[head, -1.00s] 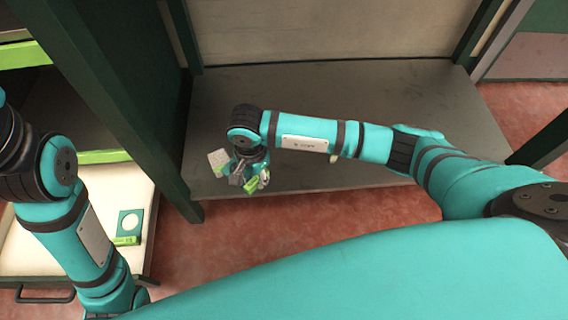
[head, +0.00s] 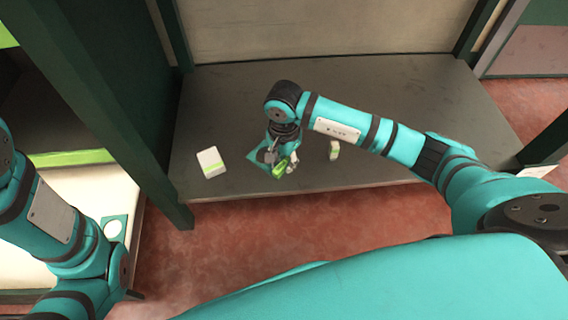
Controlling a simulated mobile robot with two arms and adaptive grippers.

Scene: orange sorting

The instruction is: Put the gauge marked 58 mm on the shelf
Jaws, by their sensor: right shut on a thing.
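My right gripper (head: 279,164) is over the front part of the grey shelf (head: 430,95), shut on a teal plate-like gauge (head: 256,160) with a bright green label block. The gripper hides much of this gauge; its marking is too small to read, and I cannot tell whether it touches the shelf. Another teal square gauge (head: 115,228) with a round white centre lies in the pale drawer at the lower left; no marking is readable there. My left arm comes in at the left, its gripper out of view.
Dark green posts frame the shelf. The shelf's right part is mostly clear.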

